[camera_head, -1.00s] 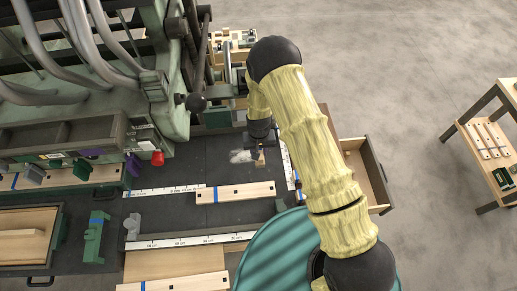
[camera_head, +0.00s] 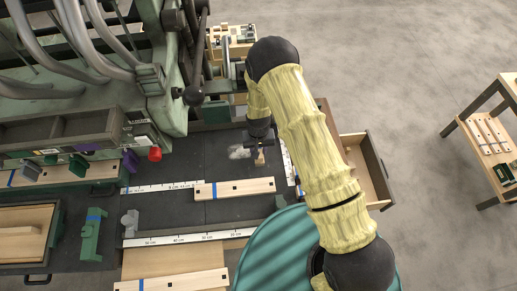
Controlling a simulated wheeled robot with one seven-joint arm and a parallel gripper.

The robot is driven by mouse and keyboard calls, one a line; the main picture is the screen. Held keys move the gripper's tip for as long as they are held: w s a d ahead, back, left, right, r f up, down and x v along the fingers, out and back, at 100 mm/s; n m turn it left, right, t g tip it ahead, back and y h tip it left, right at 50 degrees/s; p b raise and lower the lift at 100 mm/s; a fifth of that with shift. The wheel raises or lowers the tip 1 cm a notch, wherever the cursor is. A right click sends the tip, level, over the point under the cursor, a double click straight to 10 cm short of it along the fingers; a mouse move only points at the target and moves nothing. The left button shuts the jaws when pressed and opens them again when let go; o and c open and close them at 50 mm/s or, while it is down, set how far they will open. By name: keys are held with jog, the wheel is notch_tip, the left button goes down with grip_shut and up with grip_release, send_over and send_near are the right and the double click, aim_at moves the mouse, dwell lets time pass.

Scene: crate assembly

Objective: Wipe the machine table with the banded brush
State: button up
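The machine table (camera_head: 170,207) is a dark surface with white rulers along it. A pale whitish patch (camera_head: 239,152) lies on it near the machine. My gripper (camera_head: 259,150) points down over the table just right of the patch. A small light wooden piece (camera_head: 260,159) shows at the fingertips; it looks like part of a held brush, but its band and bristles are too small to make out. The fingers are too small to show how far they are closed.
A wooden board with a blue stripe (camera_head: 235,188) lies on the table below the gripper. A green clamp (camera_head: 92,235) stands at left. A red knob (camera_head: 155,154) juts from the machine. A teal drum (camera_head: 275,255) and an open drawer (camera_head: 372,170) are nearby.

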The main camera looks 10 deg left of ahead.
jog(key=shift+f+b, duration=0.8)
jog(key=shift+f, duration=0.2)
dwell(0.3)
jog(key=shift+w+a+b, duration=0.2)
jog(key=shift+w+b, duration=0.2)
jog(key=shift+w, duration=0.35)
jog(key=shift+w+a+b, duration=0.2)
jog(key=shift+w+b, duration=0.2)
jog(key=shift+w, duration=0.3)
jog(key=shift+w+a+r, duration=0.1)
jog(key=shift+w+r, duration=0.05)
jog(key=shift+w, duration=0.2)
jog(key=shift+w, duration=0.1)
